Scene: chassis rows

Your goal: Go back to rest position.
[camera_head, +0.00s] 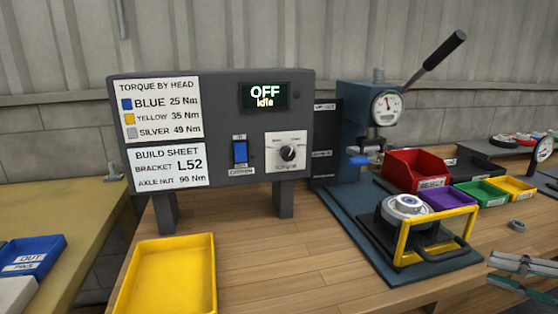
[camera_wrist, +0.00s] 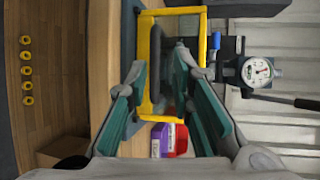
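My gripper (camera_head: 492,270) shows at the lower right edge of the head view, with its two grey-green fingers apart. In the wrist view my gripper (camera_wrist: 161,62) is open, with nothing seen between its fingers. Beyond the fingertips is a yellow guard frame (camera_wrist: 155,75) with a dark handle. In the head view the yellow guard frame (camera_head: 403,240) stands at the front of the press (camera_head: 368,125), to the left of my gripper and apart from it. A silver round part (camera_head: 407,205) sits behind the frame. Most of my arm is out of view.
A red bin (camera_head: 415,168), a purple tray (camera_head: 448,197), a green tray (camera_head: 482,193) and a small yellow tray (camera_head: 514,187) lie behind the guard. A control panel (camera_head: 222,95) reads OFF, Idle. A large yellow tray (camera_head: 170,275) is front left. Bare bench (camera_head: 290,265) lies between.

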